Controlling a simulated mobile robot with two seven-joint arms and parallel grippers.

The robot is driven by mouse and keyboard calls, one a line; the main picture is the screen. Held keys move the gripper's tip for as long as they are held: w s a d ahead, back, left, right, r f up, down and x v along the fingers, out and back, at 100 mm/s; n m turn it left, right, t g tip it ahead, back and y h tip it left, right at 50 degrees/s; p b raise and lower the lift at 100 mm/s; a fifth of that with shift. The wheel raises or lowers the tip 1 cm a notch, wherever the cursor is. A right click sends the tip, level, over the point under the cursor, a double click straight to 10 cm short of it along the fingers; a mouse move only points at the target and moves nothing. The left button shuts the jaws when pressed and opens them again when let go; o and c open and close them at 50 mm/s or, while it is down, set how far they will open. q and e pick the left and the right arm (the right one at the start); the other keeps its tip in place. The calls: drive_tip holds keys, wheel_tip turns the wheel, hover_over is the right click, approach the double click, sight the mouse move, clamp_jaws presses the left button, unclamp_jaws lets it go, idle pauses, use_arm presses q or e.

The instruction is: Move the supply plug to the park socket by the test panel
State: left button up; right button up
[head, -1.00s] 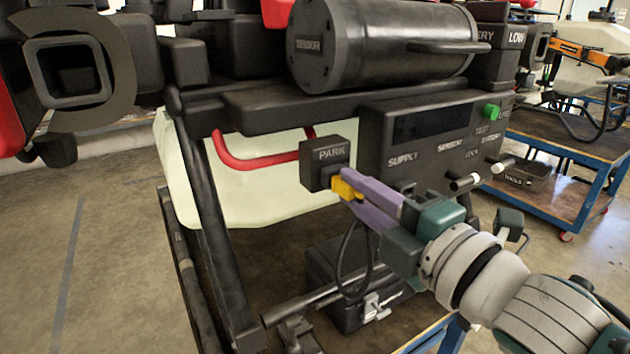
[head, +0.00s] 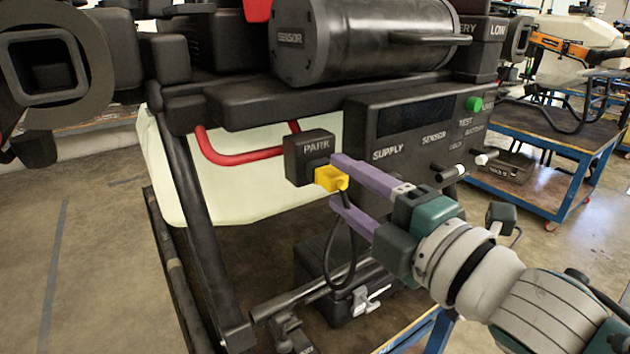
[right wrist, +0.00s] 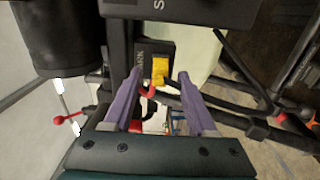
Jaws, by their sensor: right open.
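The yellow supply plug (head: 330,179) sits at the front of the black park socket (head: 310,157), touching it. I cannot see how deep it is in. Its black cable (head: 333,245) loops down below. The test panel (head: 415,140) is just to the right. My right gripper (head: 336,182) is open, its purple fingers apart around the plug's cable end and not closed on it. In the right wrist view the plug (right wrist: 159,71) shows beyond and between the open fingers (right wrist: 158,85), against the socket (right wrist: 141,62). My left gripper is not in view.
The black sensor cylinder (head: 365,38) is above the panel. A red tube (head: 225,155) runs left of the socket over the pale tank (head: 185,185). A black box (head: 335,290) stands below. A blue cart (head: 560,160) is at the right.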

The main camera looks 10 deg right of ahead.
drive_tip(key=v, duration=0.8)
drive_tip(key=shift+s, duration=0.25)
drive_tip(key=shift+d, duration=0.15)
drive_tip(key=s+d+f+m+g+h, duration=0.45)
drive_tip(key=s+m+g+h, duration=0.2)
drive_tip(key=m, duration=0.65)
drive_tip(key=s+a+f+m+g+p, duration=0.25)
drive_tip(key=s+m+g, duration=0.45)
drive_tip(key=s, duration=0.5)
wheel_tip(320, 180, up, 38)
drive_tip(key=p, duration=3.7)
drive_tip(key=shift+s+d, duration=0.25)
drive_tip(key=shift+d, duration=0.1)
